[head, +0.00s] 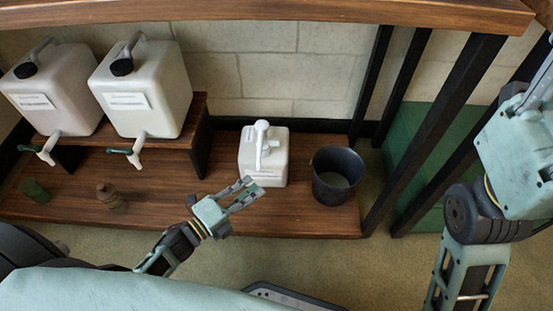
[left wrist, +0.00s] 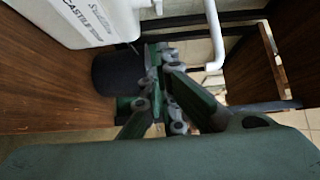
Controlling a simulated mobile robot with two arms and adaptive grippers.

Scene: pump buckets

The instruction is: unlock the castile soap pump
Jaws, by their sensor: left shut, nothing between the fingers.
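The castile soap jug (head: 250,165) is a white block-shaped container on the low wooden shelf, with a white pump (head: 262,127) on top. Its label reads "CASTILE" in the left wrist view (left wrist: 85,20). The pump's spout (left wrist: 215,58) also shows there, bent at its end. My left gripper (head: 252,189) is in front of the jug's lower part in the head view, well below the pump head. Its fingers are shut with nothing between them. I cannot tell whether it touches the jug. My right arm shows at the right, but its gripper is out of view.
A dark bucket (head: 338,185) stands right of the jug. Two white jugs with taps (head: 55,95) (head: 150,95) sit on a raised wooden stand at the left. A wooden board (head: 300,12) runs overhead.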

